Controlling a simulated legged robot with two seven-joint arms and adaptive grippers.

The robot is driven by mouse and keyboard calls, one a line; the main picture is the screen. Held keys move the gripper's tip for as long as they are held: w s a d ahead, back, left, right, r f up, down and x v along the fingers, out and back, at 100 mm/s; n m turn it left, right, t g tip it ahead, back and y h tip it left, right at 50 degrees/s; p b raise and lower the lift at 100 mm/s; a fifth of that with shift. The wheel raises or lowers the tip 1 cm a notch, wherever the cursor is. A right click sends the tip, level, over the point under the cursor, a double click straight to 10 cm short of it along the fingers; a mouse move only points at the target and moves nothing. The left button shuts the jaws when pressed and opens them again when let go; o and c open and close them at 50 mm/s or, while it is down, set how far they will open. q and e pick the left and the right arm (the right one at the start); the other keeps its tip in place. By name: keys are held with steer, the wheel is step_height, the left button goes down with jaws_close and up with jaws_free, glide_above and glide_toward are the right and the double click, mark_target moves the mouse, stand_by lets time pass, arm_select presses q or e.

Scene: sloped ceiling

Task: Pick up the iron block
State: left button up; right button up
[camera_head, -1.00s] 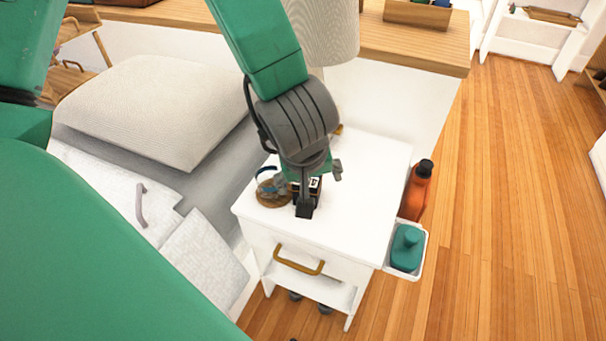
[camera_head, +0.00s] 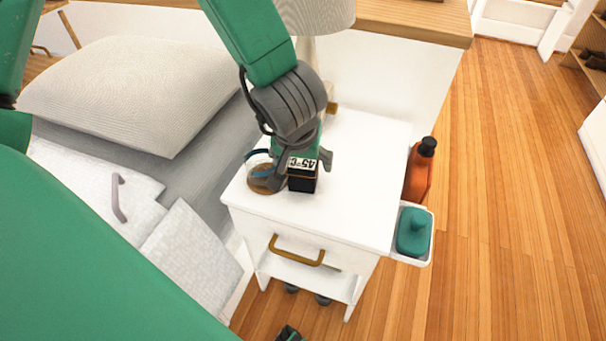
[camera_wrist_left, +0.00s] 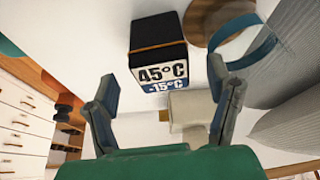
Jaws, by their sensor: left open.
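A black block (camera_head: 302,183) stands on the white nightstand near its front left; it is the only thing here that fits the iron block. Its white and blue label reads 45°C and -15°C in the left wrist view (camera_wrist_left: 158,55). My left gripper (camera_head: 292,158) is open above and behind the block, partly covering its top in the head view. In the left wrist view its two fingers (camera_wrist_left: 160,100) are spread wide, with the block ahead of the gap between them and nothing held. My right gripper cannot be made out.
A round wooden piece with a blue band (camera_head: 262,180) sits close left of the block. A lamp (camera_head: 318,14) stands behind. A bed (camera_head: 120,95) lies left. The nightstand top (camera_head: 365,185) is clear at right.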

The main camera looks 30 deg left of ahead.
mark_target(303, 163)
arm_select(q)
steer(key=b+x, duration=0.3)
steer(key=x, duration=0.1)
steer(key=shift+f, duration=0.15)
steer(key=shift+w+d+f, duration=0.2)
steer(key=shift+w, duration=0.1)
steer(key=shift+a, duration=0.2)
steer(key=shift+c, duration=0.8)
steer(key=shift+a, duration=0.3)
jaws_close()
steer(key=shift+d, duration=0.2)
steer(key=shift+r, duration=0.2)
step_height(303, 163, up, 10)
steer(key=p, duration=0.6)
steer(key=shift+f, duration=0.1)
steer(key=shift+f, duration=0.1)
